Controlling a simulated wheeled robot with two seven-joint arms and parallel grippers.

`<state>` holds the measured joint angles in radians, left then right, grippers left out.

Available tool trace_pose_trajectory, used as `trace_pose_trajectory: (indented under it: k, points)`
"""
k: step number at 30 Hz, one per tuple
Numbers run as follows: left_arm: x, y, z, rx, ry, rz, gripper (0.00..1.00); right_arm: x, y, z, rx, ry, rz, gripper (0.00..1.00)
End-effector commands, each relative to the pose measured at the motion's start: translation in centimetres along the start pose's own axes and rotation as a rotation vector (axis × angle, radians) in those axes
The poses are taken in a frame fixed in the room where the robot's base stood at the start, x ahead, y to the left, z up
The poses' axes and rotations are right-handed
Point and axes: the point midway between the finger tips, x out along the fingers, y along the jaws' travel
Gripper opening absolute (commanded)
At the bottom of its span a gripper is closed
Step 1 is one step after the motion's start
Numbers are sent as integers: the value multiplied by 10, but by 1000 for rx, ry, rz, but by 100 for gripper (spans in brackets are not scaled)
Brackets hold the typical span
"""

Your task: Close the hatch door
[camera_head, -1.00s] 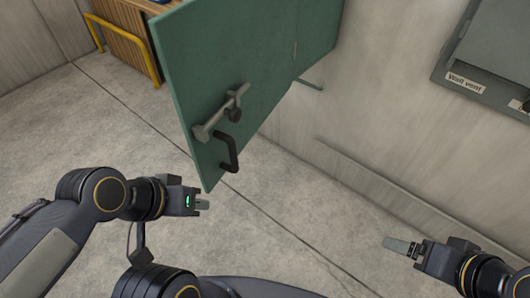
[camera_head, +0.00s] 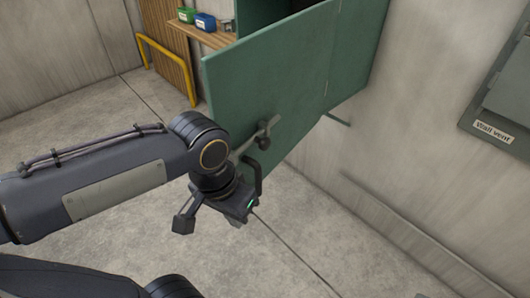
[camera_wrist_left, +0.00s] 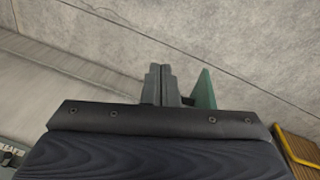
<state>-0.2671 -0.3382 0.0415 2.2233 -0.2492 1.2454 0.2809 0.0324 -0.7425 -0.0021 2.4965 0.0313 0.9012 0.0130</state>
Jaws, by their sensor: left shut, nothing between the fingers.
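The green hatch door (camera_head: 270,75) stands open, swung out from the wall into the room. On its face are a grey lever latch (camera_head: 262,135) and a black pull handle (camera_head: 256,180). My left gripper (camera_head: 240,207) is in front of the door's lower part, close to the black handle. My left arm covers the door's lower left corner, and contact cannot be told. In the left wrist view the fingers (camera_wrist_left: 162,82) are together and empty, with a green strip of the door (camera_wrist_left: 205,90) just right of them. My right gripper is not clearly visible.
A wall vent panel (camera_head: 510,85) is on the right wall. A yellow rail (camera_head: 165,55) and a wooden shelf (camera_head: 208,36) with a green box (camera_head: 187,15) and a blue box (camera_head: 204,21) stand behind the door. The concrete floor (camera_head: 300,225) ahead is clear.

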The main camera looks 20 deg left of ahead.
Motion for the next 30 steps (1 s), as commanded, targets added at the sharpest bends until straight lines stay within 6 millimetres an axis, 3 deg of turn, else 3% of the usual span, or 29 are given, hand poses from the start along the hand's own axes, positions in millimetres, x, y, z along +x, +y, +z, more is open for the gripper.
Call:
trace_pose_trajectory:
  k: [5, 12, 18, 23, 30]
  points:
    - [-37, 21, -36, 122, -140, -256, 0, -20, -9, -10, 0, 0, 0, 87]
    - [-87, 87, -89, 207, -129, -719, 0, -39, -18, -20, 0, 0, 0, 87]
    - [-105, 126, -102, 205, -49, -905, 0, -44, -20, -22, 0, 0, 0, 87]
    - [-102, 123, -104, 200, -35, -930, 0, -45, -20, -23, 0, 0, 0, 87]
    - [-77, 87, -105, 200, -42, -929, 0, -49, -22, -25, 0, 0, 0, 87]
